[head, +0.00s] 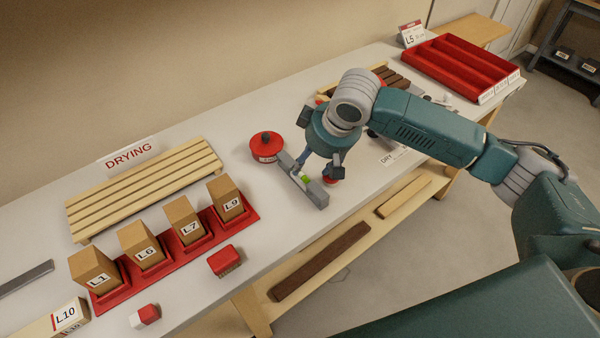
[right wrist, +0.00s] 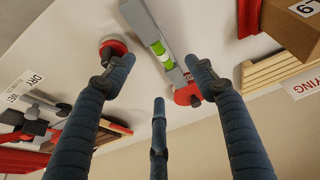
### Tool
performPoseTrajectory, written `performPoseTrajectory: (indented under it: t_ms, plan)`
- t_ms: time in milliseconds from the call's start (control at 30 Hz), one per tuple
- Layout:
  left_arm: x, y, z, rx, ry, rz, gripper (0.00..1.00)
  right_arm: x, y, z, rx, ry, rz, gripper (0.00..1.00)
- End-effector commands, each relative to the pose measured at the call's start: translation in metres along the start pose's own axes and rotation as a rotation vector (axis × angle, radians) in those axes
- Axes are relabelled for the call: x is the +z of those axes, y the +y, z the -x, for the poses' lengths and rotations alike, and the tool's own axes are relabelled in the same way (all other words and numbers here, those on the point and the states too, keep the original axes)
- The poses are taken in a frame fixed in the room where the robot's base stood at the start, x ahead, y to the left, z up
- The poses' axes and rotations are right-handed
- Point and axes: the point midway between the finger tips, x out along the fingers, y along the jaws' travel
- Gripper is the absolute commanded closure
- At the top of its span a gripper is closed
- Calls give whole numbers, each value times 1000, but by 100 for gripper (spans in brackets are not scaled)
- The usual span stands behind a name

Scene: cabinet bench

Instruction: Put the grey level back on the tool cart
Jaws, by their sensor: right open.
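The grey level (head: 317,194) with a green vial lies on the white bench, right of the row of cardboard blocks. It also shows in the right wrist view (right wrist: 138,17), running diagonally at the top. My right gripper (head: 318,166) is over the level with its fingers apart and empty. In the right wrist view the fingertips (right wrist: 160,66) are spread near the level's vial, not closed on it; contact cannot be told. A dark-framed shelf unit (head: 566,30) stands at the top right; I cannot tell whether it is the tool cart. My left gripper is not in view.
A red round tool with a black knob (head: 267,146) lies by the level's far end, and another small red round thing (head: 330,181) is beside the level. A red tray (head: 249,215) holds cardboard blocks. A slatted rack (head: 150,184) and a red compartment tray (head: 463,68) are on the bench.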

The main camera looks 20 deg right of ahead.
Motion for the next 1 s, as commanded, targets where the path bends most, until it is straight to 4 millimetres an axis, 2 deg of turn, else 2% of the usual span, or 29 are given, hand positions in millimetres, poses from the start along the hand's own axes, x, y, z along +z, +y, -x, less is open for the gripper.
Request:
performPoseTrajectory:
  t_ms: [33, 100, 233, 367, 600, 867, 1000]
  plan:
    - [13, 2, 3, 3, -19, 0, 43, -1, 0, -7, -1, -1, -2, 45]
    - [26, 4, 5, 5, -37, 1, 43, -1, 0, -15, -1, 0, -1, 45]
    - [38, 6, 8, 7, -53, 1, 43, -1, 0, -23, 0, 1, 1, 45]
    - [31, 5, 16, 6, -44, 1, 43, 0, 0, -37, 0, -1, 1, 45]
    - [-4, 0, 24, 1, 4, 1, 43, 1, 1, -70, 1, 0, 0, 45]
    - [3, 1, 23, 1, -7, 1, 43, 1, 1, -74, 0, 3, 2, 45]
    - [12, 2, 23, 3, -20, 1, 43, 1, 1, -74, 0, 3, 2, 71]
